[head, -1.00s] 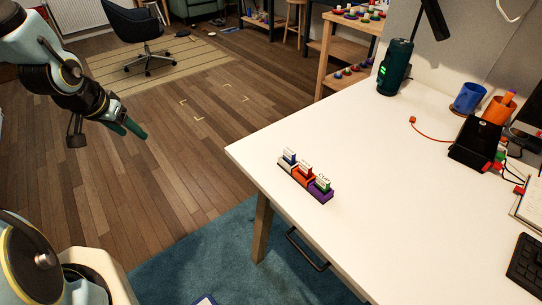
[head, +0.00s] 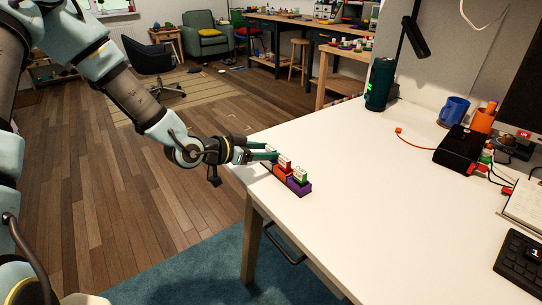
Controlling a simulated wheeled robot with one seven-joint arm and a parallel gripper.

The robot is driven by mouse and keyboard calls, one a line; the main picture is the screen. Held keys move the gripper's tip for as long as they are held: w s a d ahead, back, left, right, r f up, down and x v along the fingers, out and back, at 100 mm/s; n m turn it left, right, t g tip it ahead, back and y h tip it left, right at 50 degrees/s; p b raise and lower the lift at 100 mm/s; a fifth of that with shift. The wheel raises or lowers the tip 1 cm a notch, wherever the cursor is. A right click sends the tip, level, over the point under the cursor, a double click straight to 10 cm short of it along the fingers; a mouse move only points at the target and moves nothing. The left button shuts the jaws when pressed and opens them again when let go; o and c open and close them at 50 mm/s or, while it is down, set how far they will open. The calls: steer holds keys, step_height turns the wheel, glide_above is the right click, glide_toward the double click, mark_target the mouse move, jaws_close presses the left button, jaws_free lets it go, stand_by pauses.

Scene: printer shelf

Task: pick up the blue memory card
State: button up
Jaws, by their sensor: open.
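A small card holder with coloured sections stands near the left corner of the white table (head: 385,185). Its orange section with a red card (head: 284,165) and its purple section (head: 298,187) with a green card (head: 300,174) are in plain sight. My gripper (head: 264,151), with green fingers, is open at the far left end of this row, where the blue memory card stood in the earlier view. The fingers hide most or all of the blue card. I cannot tell whether they touch it or are around it.
A dark green cylinder (head: 380,84), a blue mug (head: 454,111), an orange cup (head: 482,120) and a black box (head: 460,147) stand towards the back and right. A keyboard (head: 520,268) lies at the right front. The table's middle is clear.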

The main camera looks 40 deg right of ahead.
steer(key=p+x, duration=0.1)
steer(key=x, duration=0.4)
steer(key=shift+s+f, duration=0.1)
steer(key=shift+c, duration=0.2)
jaws_close()
